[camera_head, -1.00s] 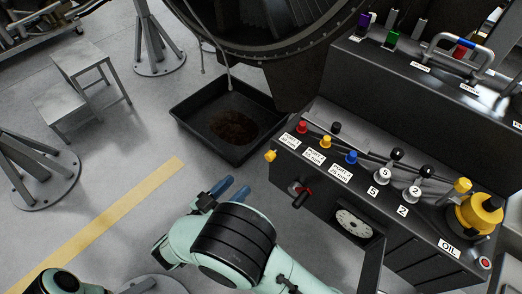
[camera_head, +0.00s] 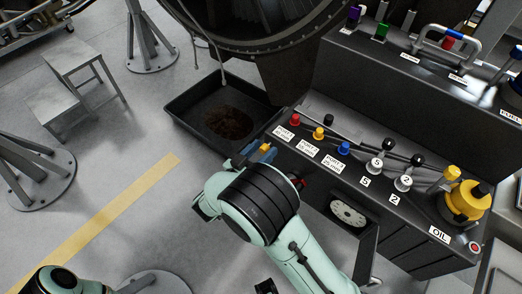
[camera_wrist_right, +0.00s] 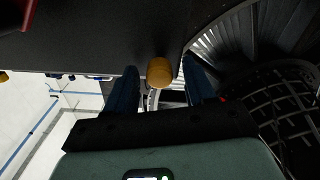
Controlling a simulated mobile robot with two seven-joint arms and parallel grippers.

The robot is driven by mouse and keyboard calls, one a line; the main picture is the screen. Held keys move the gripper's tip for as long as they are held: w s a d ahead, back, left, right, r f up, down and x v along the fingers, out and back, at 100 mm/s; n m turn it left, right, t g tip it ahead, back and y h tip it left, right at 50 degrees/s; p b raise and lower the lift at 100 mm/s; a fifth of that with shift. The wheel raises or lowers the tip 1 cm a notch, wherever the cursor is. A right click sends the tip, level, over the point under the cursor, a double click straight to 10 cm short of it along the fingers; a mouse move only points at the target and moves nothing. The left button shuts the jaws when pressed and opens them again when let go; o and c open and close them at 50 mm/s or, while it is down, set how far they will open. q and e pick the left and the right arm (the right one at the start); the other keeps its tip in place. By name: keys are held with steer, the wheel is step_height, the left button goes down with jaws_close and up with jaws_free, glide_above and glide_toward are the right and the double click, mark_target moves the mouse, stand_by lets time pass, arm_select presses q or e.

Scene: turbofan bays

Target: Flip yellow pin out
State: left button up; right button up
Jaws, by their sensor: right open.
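The yellow pin (camera_head: 265,148) sticks out from the left front corner of the black cart, beside the port labels. My right gripper (camera_head: 255,155) is at this pin, its blue fingers partly hidden behind my own wrist. In the right wrist view, the round yellow end of the pin (camera_wrist_right: 159,72) sits between the two blue fingers of the open gripper (camera_wrist_right: 161,86). Gaps show on both sides, so the fingers are not closed on it. Part of my left arm shows at the bottom left of the head view, but its gripper does not.
The black cart (camera_head: 418,205) carries red (camera_head: 294,119), yellow (camera_head: 318,133) and blue (camera_head: 343,148) knobs, levers and a yellow oil can (camera_head: 466,201). A red-handled valve is mostly hidden by my right arm. A black drip tray (camera_head: 190,91) lies on the floor behind.

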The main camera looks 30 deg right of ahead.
jaws_close()
steer(key=shift+p+v, duration=0.45)
steer(key=shift+v, duration=0.4)
steer(key=shift+a, duration=0.15)
steer(key=shift+f, duration=0.1)
jaws_free()
steer(key=shift+s, duration=0.1)
steer(key=v, duration=1.3)
steer(key=shift+a+b, duration=0.25)
steer(key=shift+b, duration=0.2)
